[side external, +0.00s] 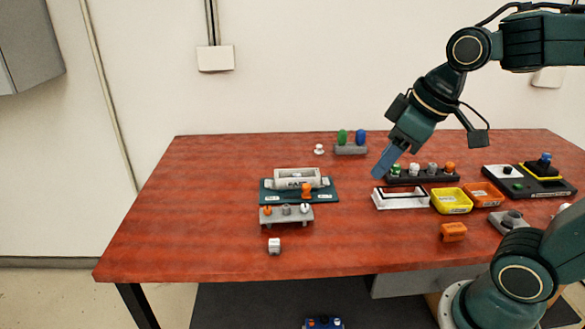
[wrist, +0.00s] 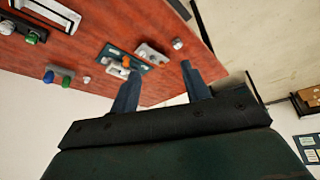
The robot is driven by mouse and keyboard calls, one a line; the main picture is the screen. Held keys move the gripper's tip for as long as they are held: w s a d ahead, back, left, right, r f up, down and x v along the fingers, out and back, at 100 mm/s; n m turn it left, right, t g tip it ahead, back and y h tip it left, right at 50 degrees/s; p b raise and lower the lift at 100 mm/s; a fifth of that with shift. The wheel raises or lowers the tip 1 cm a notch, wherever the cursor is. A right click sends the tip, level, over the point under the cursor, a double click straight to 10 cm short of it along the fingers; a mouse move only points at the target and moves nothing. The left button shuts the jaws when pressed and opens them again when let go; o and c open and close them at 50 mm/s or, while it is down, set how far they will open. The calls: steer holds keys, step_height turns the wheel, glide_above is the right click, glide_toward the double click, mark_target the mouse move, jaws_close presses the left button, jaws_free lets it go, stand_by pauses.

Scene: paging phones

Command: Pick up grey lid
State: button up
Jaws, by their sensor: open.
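No thing can be surely told as the grey lid. A small grey piece (side external: 286,210) sits between an orange and a pale piece on a low grey rack (side external: 289,221). Another greyish piece (side external: 432,169) stands in the black rack (side external: 423,178) at the right. My gripper (side external: 380,173) is above the table, pointing down and left, at the left end of the black rack and well right of the grey rack. In the wrist view my gripper (wrist: 160,66) has its two fingers wide apart with nothing between them. The grey rack (wrist: 153,53) shows beyond the fingertips.
A teal board (side external: 327,197) with a white device lies behind the grey rack. Yellow (side external: 452,201) and orange (side external: 484,194) trays and a white frame (side external: 400,198) stand right. Green and blue pieces stand in a holder (side external: 350,150) at the back. The table's left part (side external: 190,210) is clear.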

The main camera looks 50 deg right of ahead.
steer(key=w+d+f+n+y, duration=0.1)
steer(key=w+d+f+n, duration=0.1)
steer(key=w, duration=0.5)
steer(key=w+d+f+n+g+y, duration=0.1)
steer(key=w+f+n, duration=0.1)
steer(key=w+f, duration=0.3)
steer(key=w+d+f+n, duration=0.2)
steer(key=w+f+n, duration=0.1)
steer(key=w, duration=0.6)
steer(key=shift+d+f+g+y, duration=0.3)
steer(key=shift+f+g+y, duration=0.1)
glide_above(287, 206)
steer(key=s+d, duration=0.2)
step_height(287, 206, down, 7)
steer(key=shift+a+f, duration=0.1)
steer(key=shift+a, duration=0.05)
steer(key=shift+w+a+f, duration=0.15)
steer(key=shift+f, duration=0.25)
steer(key=shift+f, duration=0.1)
steer(key=shift+x, duration=2.5)
